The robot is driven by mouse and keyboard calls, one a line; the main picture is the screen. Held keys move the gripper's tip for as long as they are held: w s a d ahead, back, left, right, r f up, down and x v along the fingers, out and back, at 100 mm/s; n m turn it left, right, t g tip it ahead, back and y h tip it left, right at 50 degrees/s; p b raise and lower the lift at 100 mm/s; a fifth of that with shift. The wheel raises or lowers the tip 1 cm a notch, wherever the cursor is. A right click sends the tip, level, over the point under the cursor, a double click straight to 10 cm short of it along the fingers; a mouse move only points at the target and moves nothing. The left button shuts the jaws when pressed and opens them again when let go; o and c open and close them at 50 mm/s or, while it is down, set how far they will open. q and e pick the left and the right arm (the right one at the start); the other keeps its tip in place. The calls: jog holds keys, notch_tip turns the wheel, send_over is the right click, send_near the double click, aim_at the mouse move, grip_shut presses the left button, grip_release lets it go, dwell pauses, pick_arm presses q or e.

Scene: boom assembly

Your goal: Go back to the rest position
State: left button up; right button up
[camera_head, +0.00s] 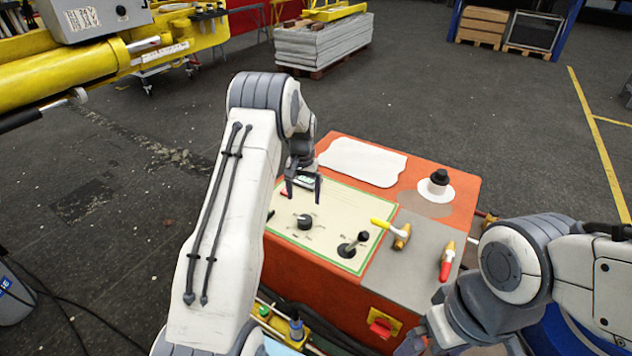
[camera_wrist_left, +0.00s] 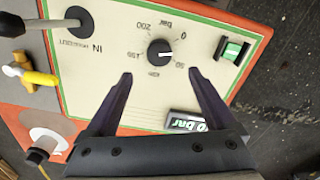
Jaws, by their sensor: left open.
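My left gripper (camera_head: 303,188) is open and empty over the cream control panel (camera_head: 283,238) on top of an orange box (camera_head: 458,188). In the left wrist view its two dark fingers (camera_wrist_left: 158,88) point at the panel near a black dial (camera_wrist_left: 159,53) with a pressure scale marked in bar. A small lit display (camera_wrist_left: 185,122) shows partly behind the fingers, and its full reading is hidden. My right arm comes in at the lower right of the head view; its gripper at the bottom edge is hard to make out.
The panel bears a black lever (camera_head: 354,245) and a green switch (camera_wrist_left: 232,51). A yellow-handled valve (camera_head: 401,236) and a red-handled valve (camera_head: 446,262) sit right of it. A black knob (camera_head: 439,178) stands at the box's back. A yellow boom (camera_head: 60,80) is at the upper left. The floor behind is mostly clear.

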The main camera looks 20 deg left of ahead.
aim_at(305, 219)
pick_arm(q)
notch_tip(305, 219, down, 11)
jog(key=shift+r+p, duration=0.2)
jog(key=shift+p, duration=1.05)
jog(key=shift+r+m+p, duration=0.25)
jog(key=shift+m+p, duration=0.25)
jog(key=shift+p, duration=0.05)
jog(key=shift+m+p, duration=0.3)
jog(key=shift+f+m+p, duration=0.15)
jog(key=shift+m+p, duration=0.15)
jog(key=shift+m, duration=0.2)
